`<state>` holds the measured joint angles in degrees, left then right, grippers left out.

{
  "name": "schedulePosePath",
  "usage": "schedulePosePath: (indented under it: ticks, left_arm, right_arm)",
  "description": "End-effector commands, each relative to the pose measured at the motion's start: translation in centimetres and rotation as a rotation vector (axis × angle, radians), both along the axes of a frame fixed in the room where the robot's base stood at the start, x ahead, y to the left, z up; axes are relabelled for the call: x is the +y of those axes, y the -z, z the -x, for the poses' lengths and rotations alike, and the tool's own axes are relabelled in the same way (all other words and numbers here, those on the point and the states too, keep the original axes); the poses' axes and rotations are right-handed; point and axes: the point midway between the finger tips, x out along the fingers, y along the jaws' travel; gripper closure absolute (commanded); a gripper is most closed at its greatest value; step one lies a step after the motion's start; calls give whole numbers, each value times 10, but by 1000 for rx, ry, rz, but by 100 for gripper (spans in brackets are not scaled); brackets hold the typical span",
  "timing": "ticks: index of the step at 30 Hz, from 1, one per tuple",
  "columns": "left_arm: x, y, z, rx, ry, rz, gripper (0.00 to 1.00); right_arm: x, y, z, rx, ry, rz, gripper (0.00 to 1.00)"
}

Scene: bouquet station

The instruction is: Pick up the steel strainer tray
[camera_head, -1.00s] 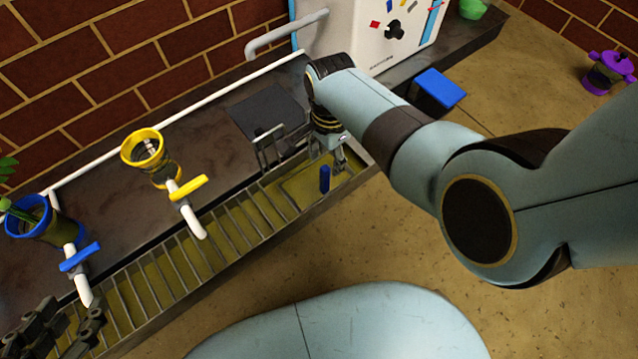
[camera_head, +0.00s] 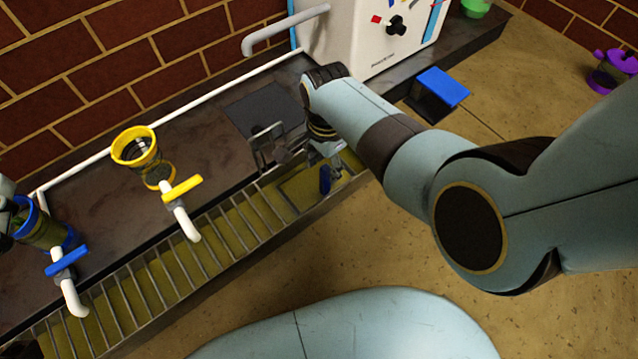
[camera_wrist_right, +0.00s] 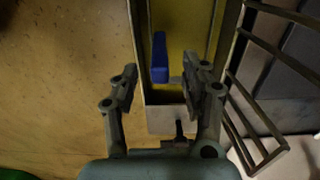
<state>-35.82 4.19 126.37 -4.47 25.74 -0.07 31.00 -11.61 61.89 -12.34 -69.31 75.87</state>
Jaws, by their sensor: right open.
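The steel strainer tray appears to be the narrow metal-framed piece (camera_head: 288,188) with a blue upright handle (camera_head: 325,180), at the right end of the slatted trough. My right gripper (camera_head: 332,168) is beside that handle in the head view, partly hidden by my own wrist. In the right wrist view, the open fingers (camera_wrist_right: 162,88) stand on either side of the blue handle (camera_wrist_right: 160,57) near the tray's metal end wall (camera_wrist_right: 175,119). Nothing is held between them. Part of my left gripper (camera_head: 10,215) shows at the left edge, beside the blue funnel; its jaws cannot be made out.
The slatted trough (camera_head: 160,278) runs along the dark counter's front. A yellow-valved tap (camera_head: 182,190), a yellow funnel (camera_head: 135,147) and a blue-valved tap (camera_head: 66,260) stand left.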

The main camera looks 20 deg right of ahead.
Motion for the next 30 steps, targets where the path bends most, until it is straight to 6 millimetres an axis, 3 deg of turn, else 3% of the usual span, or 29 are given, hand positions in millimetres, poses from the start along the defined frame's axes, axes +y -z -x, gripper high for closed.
schedulePosePath:
  ticks: [9,13,24,30]
  left_arm:
    - [-8,-70,-20,-304,37,-1,60]
    - [-11,-92,-21,-395,49,-2,60]
    - [-12,-104,-20,-442,55,-2,60]
    - [-12,-103,-20,-441,55,-3,60]
  right_arm:
    - [0,17,2,3,0,0,54]
    - [0,21,1,2,0,0,54]
    - [0,21,0,0,0,0,55]
    - [0,21,0,0,0,0,81]
